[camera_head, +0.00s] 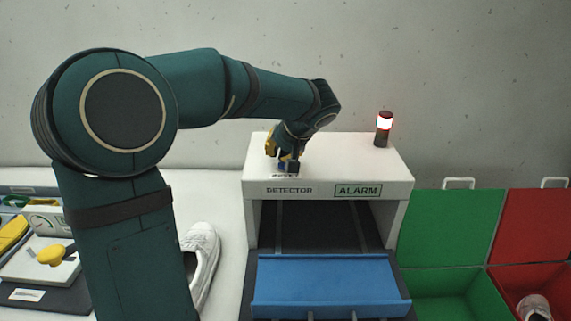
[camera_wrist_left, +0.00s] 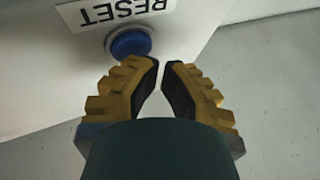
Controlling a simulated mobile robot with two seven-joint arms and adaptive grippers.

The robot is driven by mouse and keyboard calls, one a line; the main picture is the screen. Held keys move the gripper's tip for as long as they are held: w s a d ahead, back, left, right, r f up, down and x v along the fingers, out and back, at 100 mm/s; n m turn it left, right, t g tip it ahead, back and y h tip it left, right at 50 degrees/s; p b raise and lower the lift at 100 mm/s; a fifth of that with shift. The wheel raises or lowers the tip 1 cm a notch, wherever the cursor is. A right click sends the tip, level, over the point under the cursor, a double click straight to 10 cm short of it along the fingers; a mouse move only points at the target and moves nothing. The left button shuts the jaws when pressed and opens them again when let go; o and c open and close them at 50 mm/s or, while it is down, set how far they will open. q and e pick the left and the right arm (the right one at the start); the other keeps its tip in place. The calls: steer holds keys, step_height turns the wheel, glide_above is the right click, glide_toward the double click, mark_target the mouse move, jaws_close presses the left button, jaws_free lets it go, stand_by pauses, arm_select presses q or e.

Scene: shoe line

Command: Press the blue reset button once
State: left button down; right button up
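The blue reset button (camera_wrist_left: 130,42) is round and sits on the white detector housing beside a label reading RESET (camera_wrist_left: 108,10), seen upside down in the left wrist view. In the head view the button is mostly hidden behind my left gripper (camera_head: 286,163), which points down at the front left of the detector's top (camera_head: 345,155). In the left wrist view my left gripper (camera_wrist_left: 161,66) has its two yellow fingers close together with a narrow gap at the tips and nothing between them. The fingertips are right by the button; I cannot tell whether they touch it. My right gripper is not in view.
An alarm lamp (camera_head: 384,128) glows at the detector's back right. A blue tray (camera_head: 325,283) lies in front of the opening. A white shoe (camera_head: 203,255) is left of it.

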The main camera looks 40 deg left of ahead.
mark_target(280, 162)
arm_select(q)
steer(key=shift+f+b, duration=0.35)
stand_by(0.4)
steer(key=shift+r, duration=0.1)
steer(key=shift+r+p, duration=0.55)
steer(key=shift+r, duration=0.3)
steer(key=shift+r, duration=0.1)
steer(key=shift+r+p, duration=1.65)
steer(key=shift+r, duration=0.75)
